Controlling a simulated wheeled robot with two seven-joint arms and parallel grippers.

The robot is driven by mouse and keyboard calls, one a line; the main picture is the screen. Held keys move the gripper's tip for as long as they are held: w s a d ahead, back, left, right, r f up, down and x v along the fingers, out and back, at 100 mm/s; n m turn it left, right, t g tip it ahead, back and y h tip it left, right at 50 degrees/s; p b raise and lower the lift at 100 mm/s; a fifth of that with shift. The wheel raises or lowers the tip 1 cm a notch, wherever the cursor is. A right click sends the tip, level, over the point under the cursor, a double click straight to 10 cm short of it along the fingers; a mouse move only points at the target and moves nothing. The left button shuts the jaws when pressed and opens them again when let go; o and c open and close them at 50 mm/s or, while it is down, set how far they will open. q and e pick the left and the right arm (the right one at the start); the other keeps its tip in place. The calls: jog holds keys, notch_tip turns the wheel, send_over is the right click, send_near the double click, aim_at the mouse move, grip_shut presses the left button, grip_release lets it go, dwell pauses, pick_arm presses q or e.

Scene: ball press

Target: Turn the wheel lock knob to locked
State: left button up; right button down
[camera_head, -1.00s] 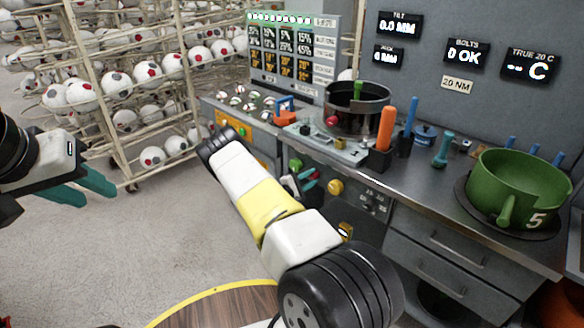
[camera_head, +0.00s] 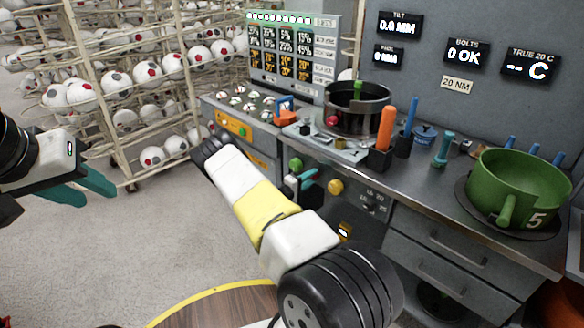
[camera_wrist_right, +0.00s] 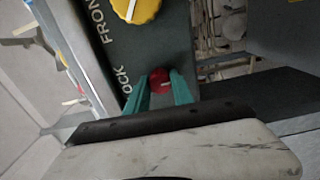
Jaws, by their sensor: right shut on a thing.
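The wheel lock knob is a small round red knob (camera_wrist_right: 160,80) with a pale mark on its face. It is on a dark panel beside a partly hidden label ending in "OCK". My right gripper (camera_wrist_right: 161,88) has its teal fingers on both sides of the knob, shut on it. In the head view my right gripper (camera_head: 308,179) is at the front of the workbench, and the red knob is hidden there. My left gripper (camera_head: 88,188) is open and empty over the floor at the left.
A yellow knob (camera_head: 335,187) is right of my right gripper, and a green button (camera_head: 295,164) is just above it. The grey workbench (camera_head: 420,178) holds a green pot (camera_head: 520,180) and a dark round pan (camera_head: 340,118). Ball racks (camera_head: 112,125) stand at the left.

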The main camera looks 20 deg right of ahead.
dwell(0.3)
jog(key=c, duration=1.1)
grip_release()
jog(key=v, duration=0.8)
